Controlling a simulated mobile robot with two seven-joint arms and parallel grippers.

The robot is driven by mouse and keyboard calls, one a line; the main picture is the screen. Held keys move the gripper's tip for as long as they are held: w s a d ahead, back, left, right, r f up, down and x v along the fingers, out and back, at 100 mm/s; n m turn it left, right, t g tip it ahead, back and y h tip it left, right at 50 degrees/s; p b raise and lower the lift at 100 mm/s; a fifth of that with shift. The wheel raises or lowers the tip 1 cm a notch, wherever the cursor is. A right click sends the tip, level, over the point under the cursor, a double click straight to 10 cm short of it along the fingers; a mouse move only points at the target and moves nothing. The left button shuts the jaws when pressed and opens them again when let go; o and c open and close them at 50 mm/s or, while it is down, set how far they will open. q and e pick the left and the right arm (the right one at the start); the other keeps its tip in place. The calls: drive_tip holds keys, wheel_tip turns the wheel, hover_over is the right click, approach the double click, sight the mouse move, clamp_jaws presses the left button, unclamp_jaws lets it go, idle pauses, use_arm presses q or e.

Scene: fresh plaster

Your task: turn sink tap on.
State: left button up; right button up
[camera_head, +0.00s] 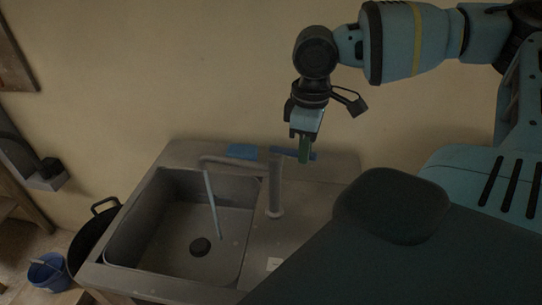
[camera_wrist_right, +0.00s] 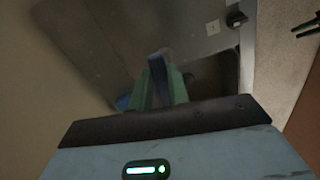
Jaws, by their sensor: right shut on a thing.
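The grey sink tap (camera_head: 275,190) stands upright on the counter right of the basin, its spout reaching left over it. A thin pale blue stream (camera_head: 212,205) runs from the spout's end down into the basin (camera_head: 180,245). The tap's blue lever handle (camera_head: 293,154) sits on top and points right. My right gripper (camera_head: 304,152) comes down from above with its green fingers at the handle. In the right wrist view the fingers (camera_wrist_right: 160,88) are closed on the blue handle (camera_wrist_right: 158,68). My left gripper is out of view.
A blue flat item (camera_head: 242,151) lies at the back of the counter (camera_head: 315,200), near the wall. A dark pot (camera_head: 92,235) and a blue bucket (camera_head: 48,272) are left of the sink. The wall (camera_head: 200,70) is close behind the tap.

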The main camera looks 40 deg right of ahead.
drive_tip(key=shift+r, duration=0.1)
drive_tip(key=shift+w+d+n, duration=0.4)
drive_tip(key=shift+d+n, duration=0.1)
drive_tip(key=shift+n, duration=0.6)
drive_tip(key=o, duration=0.8)
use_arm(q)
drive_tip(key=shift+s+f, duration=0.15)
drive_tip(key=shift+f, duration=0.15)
